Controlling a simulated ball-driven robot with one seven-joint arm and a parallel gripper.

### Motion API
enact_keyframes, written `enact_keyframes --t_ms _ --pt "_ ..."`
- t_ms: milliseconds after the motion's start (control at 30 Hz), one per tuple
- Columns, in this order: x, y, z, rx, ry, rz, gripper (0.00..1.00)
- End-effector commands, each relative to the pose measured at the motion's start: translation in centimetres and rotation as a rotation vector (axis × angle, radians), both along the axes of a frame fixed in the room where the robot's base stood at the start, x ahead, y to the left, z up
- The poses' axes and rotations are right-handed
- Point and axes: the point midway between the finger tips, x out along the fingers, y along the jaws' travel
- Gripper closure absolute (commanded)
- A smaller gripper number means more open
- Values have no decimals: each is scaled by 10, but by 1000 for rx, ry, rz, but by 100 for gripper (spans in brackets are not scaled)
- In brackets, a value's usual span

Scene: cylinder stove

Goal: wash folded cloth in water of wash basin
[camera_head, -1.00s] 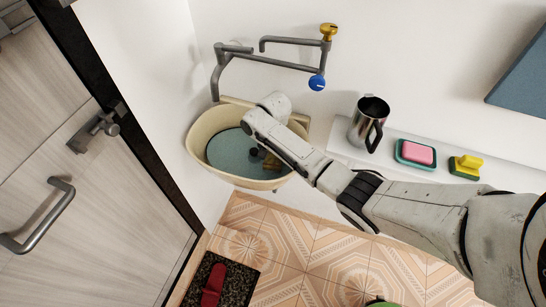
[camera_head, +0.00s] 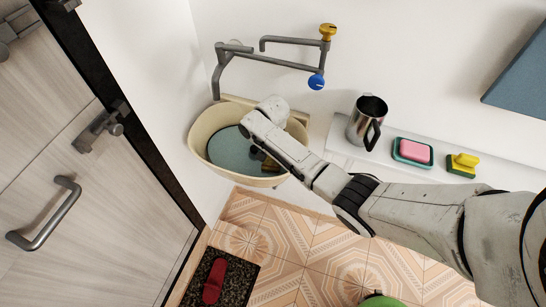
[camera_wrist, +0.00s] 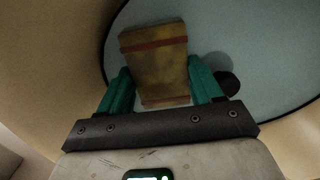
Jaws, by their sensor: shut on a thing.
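The wash basin (camera_head: 200,143) is cream-coloured and fixed to the wall at the left of the head view, with blue-grey water (camera_head: 228,152) inside. My gripper (camera_wrist: 160,92) reaches down into the basin. Its teal fingers are shut on the folded cloth (camera_wrist: 155,62), which is yellow-brown with a reddish band. In the wrist view the cloth lies over the water. In the head view only a small brown part of the cloth (camera_head: 270,163) shows under my wrist. I cannot tell how deep the cloth is in the water.
A grey tap with a yellow knob (camera_head: 328,31) and a blue knob (camera_head: 317,82) is above the basin. A door (camera_head: 90,190) is at left.

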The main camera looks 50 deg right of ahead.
Motion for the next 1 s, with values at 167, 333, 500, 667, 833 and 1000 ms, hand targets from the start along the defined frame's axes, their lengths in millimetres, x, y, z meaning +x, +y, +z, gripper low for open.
enact_keyframes --t_ms 167,333,500,667,833,1000 --pt "6 -13 -1 -2 -3 -1 59" --pt "10 -25 0 -2 -5 0 59" --pt "12 -28 2 -2 -5 1 59" --pt "9 -19 5 -1 -4 2 59" --pt "4 -8 5 -1 -5 1 59" --pt "0 4 4 -1 -4 1 59"
